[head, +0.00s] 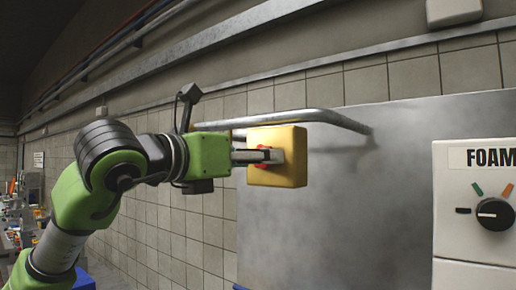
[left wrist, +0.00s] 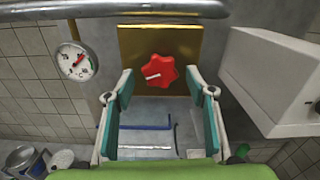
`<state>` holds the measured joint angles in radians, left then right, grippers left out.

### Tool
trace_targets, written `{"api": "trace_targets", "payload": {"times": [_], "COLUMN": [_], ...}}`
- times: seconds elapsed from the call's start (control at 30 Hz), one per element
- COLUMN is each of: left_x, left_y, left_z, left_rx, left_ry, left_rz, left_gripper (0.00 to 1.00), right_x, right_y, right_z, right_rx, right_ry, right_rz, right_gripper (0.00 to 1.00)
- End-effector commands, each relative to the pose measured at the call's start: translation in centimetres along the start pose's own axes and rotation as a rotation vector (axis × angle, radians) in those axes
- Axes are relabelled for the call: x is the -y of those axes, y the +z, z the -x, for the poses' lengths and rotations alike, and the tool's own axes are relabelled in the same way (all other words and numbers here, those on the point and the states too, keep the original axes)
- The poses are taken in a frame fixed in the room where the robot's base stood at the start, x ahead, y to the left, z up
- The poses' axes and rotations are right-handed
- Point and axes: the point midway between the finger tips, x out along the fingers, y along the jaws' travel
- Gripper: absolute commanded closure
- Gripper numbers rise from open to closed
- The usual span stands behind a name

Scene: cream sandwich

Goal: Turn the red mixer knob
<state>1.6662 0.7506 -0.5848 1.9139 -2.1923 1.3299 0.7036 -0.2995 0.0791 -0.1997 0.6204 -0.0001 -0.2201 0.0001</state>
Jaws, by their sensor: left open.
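The red mixer knob (left wrist: 158,71) is a star-shaped dial with a white pointer mark on the front of a yellow box (left wrist: 190,42). In the head view the yellow box (head: 291,172) is on a metal wall panel, and only a bit of the red knob (head: 262,154) shows behind my fingers. My left gripper (head: 270,156) reaches the front of the box. In the left wrist view its fingers (left wrist: 160,84) are apart, one on each side of the knob; I cannot tell whether they touch it. My right gripper is in neither view.
A white FOAM unit (head: 450,215) with a black dial (head: 494,214) stands at the right. A metal pipe (head: 315,116) runs above the yellow box. A round gauge (left wrist: 76,61) is at the left in the wrist view, and a white housing (left wrist: 265,75) is close at its right.

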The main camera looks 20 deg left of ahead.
Motion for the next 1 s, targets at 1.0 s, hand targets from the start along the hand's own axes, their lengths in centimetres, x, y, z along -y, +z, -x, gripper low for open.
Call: {"api": "trace_targets", "payload": {"times": [1.0], "left_x": [-0.02], "left_y": [-0.16], "left_z": [-1.27], "left_rx": [0.0], "left_ry": [-0.001], "left_rz": [-0.048], "left_gripper": [0.88], "right_x": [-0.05], "right_y": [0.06], "right_z": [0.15], "right_rx": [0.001], "right_ry": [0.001], "right_rz": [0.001], "right_gripper": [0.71]}}
